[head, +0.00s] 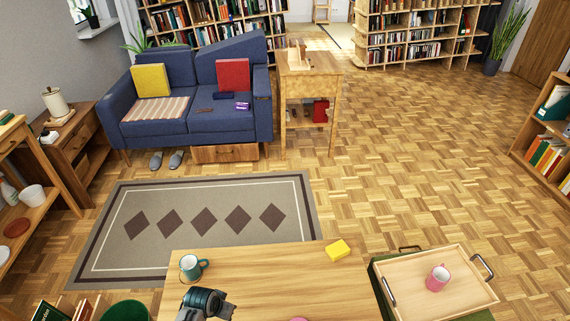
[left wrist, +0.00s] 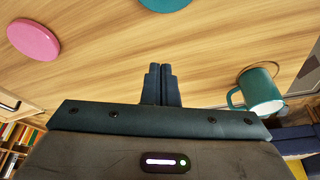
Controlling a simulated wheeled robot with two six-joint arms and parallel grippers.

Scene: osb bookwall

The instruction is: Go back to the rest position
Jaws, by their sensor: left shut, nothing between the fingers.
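My left gripper (left wrist: 161,84) is shut and empty over the wooden table (head: 260,268). In the head view, part of my left arm shows at the table's front left, and its fingertips cannot be made out there. A teal mug (head: 190,267) stands at the table's far left corner; it also shows in the left wrist view (left wrist: 262,90), to the right of the fingers and apart from them. My right gripper is in neither view.
A yellow block (head: 338,250) lies at the table's far right corner. A pink disc (left wrist: 34,39) and a teal disc (left wrist: 165,3) lie on the table. At right, a wooden tray (head: 408,268) holds a pink mug (head: 437,277). The table's middle is clear.

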